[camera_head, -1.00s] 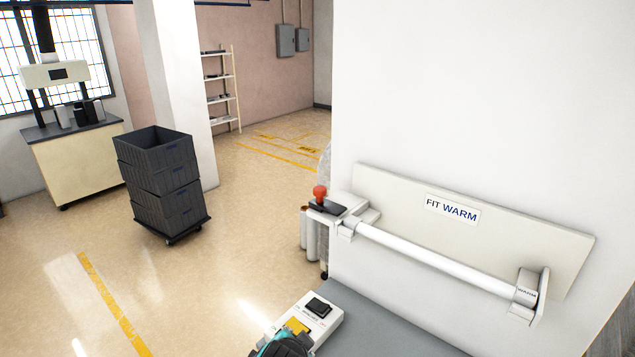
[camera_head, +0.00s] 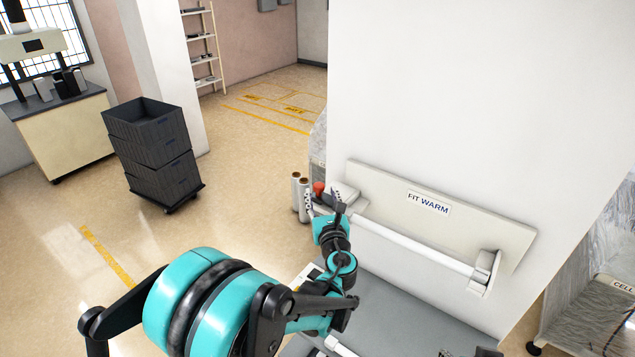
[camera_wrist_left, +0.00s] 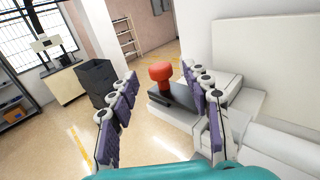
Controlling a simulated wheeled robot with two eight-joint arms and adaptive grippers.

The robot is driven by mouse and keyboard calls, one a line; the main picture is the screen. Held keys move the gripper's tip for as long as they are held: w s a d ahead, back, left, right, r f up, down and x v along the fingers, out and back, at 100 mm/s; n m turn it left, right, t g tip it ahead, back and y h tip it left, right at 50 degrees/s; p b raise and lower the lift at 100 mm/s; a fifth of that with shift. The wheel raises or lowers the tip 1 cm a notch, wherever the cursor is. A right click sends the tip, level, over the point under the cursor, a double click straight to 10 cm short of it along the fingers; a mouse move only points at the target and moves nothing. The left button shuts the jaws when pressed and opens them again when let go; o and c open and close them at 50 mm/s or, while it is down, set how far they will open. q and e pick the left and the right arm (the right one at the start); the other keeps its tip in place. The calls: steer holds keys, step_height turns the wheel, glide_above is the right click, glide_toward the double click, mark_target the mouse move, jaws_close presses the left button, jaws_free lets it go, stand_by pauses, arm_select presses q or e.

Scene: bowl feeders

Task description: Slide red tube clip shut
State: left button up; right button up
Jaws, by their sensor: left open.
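The red clip (camera_head: 319,187) is a red knob at the left end of the white tube fixture (camera_head: 415,243). In the left wrist view the red knob (camera_wrist_left: 161,72) stands upright on a dark slide plate (camera_wrist_left: 172,102). My left gripper (camera_head: 325,200) is open, right by the clip in the head view, and partly covers the clip's base. In the left wrist view its purple-padded fingers (camera_wrist_left: 160,105) are spread, with the knob showing between and beyond them. I see no contact with it.
A panel marked FIT WARM (camera_head: 440,205) backs the tube on a white wall. A grey bench top (camera_head: 400,315) lies below. Upright rolls (camera_head: 299,195) stand left of the clip. Stacked dark crates (camera_head: 155,150) stand on the open floor further left.

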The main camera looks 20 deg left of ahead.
mark_target(320, 188)
arm_select(q)
steer(key=x, duration=0.5)
steer(key=shift+w+a, duration=0.1)
steer(key=shift+c, duration=0.4)
jaws_close()
